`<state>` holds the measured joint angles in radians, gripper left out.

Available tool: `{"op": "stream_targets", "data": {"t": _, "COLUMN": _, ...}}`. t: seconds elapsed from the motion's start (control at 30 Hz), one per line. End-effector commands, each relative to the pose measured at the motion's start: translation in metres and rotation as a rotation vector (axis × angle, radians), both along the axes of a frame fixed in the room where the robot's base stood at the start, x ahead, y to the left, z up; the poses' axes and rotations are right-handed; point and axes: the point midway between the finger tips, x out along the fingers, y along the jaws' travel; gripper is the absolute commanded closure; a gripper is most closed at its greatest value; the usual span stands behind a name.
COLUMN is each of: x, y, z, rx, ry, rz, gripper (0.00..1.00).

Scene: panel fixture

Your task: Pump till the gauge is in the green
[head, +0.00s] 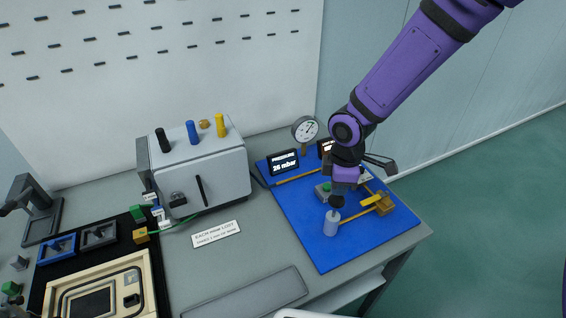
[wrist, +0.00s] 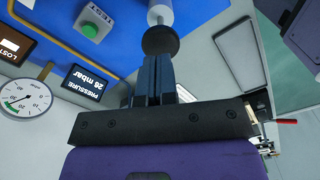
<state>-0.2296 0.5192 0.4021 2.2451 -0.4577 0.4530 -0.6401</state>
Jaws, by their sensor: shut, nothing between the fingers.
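The round gauge (head: 305,129) stands at the back of the blue board and also shows in the wrist view (wrist: 25,98). Its dial has a green stretch; I cannot tell surely whether the needle lies in it. The pressure display (head: 284,162) reads about 26 or 28 mbar. The pump is a pale grey cylinder (head: 331,224) with a black ball knob (wrist: 160,40) on its rod. My gripper (wrist: 153,60) is shut and empty, its fingertips right at the knob; contact is hard to tell. In the head view my wrist hides part of the board.
A green test button (wrist: 90,31) sits beside the pump, near a second display marked LOST (wrist: 14,45). A brass-coloured fitting (head: 383,204) is right of the pump. A grey cabinet (head: 200,170) with several coloured knobs stands left. A notice plate (head: 216,234) lies on the bench.

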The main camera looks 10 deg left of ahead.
Motion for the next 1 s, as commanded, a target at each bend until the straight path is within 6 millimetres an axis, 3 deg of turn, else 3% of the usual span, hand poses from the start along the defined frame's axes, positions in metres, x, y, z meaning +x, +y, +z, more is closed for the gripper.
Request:
{"op": "stream_targets", "data": {"t": 0.37, "x": 0.000, "y": 0.000, "z": 0.002, "rx": 0.000, "ry": -0.001, "rz": -0.001, "gripper": 1.00}}
{"op": "stream_targets", "data": {"t": 1.0, "x": 0.001, "y": 0.000, "z": 0.049, "rx": 0.000, "ry": -0.001, "rz": -0.001, "gripper": 1.00}}
